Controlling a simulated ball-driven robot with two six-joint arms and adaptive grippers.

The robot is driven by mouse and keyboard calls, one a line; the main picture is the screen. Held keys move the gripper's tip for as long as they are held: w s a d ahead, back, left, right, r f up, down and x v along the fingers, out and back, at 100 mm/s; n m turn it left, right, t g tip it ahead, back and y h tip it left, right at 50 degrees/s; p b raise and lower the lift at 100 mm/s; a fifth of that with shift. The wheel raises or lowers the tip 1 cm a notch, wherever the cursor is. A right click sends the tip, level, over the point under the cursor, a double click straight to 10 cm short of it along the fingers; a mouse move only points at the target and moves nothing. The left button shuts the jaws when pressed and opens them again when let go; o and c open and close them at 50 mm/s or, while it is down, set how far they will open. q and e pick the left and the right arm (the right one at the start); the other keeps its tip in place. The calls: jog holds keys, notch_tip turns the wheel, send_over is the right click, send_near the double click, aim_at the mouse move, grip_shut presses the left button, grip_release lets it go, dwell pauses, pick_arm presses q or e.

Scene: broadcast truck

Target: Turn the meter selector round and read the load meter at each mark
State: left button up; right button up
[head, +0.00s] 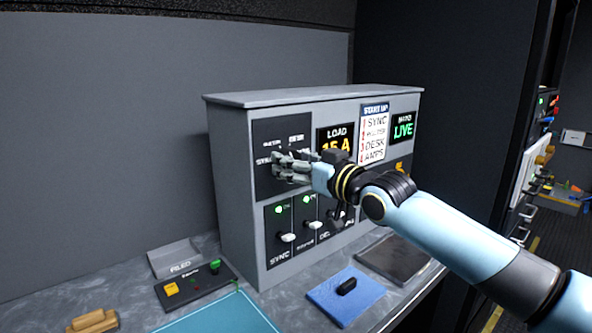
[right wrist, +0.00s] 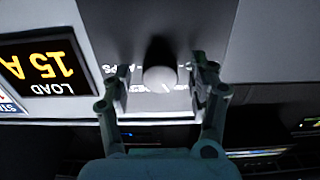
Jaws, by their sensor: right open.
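The grey control cabinet (head: 235,180) stands on the counter. Its load meter (head: 337,150) reads 15 A in yellow; the meter also shows upside down in the right wrist view (right wrist: 40,68). The selector's dark panel (head: 268,135) is at the cabinet's upper left, with white mark lettering partly covered. My right gripper (head: 284,167) is in front of this panel. In the right wrist view the pale round selector knob (right wrist: 160,79) sits between the two open fingers (right wrist: 162,88), with a gap on each side. The knob's pointer direction cannot be told. My left gripper is out of view.
Below are switches with green lamps (head: 279,210). A start-up list (head: 374,133) and green LIVE display (head: 404,127) are to the right.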

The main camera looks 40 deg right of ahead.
jog(key=c, duration=1.1)
jog(key=shift+c, duration=0.2)
jog(key=shift+a+m+p, duration=0.1)
jog(key=shift+m+p, duration=2.45)
jog(key=shift+m, duration=3.25)
